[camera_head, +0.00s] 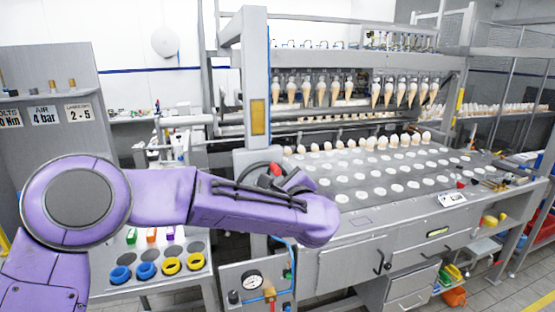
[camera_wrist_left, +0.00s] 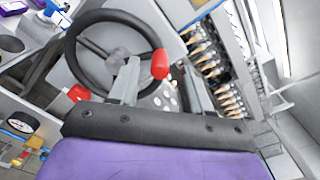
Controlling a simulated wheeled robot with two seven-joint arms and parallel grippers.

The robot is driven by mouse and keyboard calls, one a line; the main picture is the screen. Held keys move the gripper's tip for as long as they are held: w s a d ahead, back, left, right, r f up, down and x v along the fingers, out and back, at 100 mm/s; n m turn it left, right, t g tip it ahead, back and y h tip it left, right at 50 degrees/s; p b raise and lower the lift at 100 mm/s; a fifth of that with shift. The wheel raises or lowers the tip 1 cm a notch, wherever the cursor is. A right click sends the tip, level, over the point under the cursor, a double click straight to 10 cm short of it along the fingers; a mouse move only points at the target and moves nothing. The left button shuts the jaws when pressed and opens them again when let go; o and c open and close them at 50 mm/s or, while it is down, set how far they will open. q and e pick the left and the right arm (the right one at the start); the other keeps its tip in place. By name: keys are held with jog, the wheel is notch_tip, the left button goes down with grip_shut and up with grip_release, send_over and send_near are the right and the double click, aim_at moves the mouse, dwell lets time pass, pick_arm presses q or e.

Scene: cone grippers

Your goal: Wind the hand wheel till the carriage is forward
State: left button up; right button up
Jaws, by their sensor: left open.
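The carriage appears to be the row of cone grippers (camera_head: 350,76), holding several cones point down above the back of the grey table (camera_head: 385,205). My right gripper is out of view.
Rows of white round spots cover the table, with several cones (camera_head: 370,143) along its back. A grey post (camera_head: 256,90) rises beside the wheel. A pressure gauge (camera_head: 252,281) sits below it. Blue and yellow rings (camera_head: 146,271) lie on a side bench at lower left.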

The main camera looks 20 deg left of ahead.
aim_at(275, 172)
pick_arm(q)
jog(key=shift+p+x, duration=0.45)
jog(key=shift+x, duration=0.75)
jog(key=shift+w+a, duration=0.2)
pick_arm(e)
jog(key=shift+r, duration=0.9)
pick_arm(q)
grip_shut()
jog(key=f+b, duration=0.1)
jog(key=b, duration=0.3)
jog(key=shift+a+n, duration=0.15)
jog(key=shift+n, duration=0.25)
jog(key=shift+s+r, duration=0.1)
jog(key=shift+r, duration=0.4)
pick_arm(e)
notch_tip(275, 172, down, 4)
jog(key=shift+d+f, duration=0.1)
pick_arm(q)
jog(key=shift+a+r, duration=0.1)
grip_release()
jog(key=shift+s+a, duration=0.1)
jog(key=shift+a, duration=0.05)
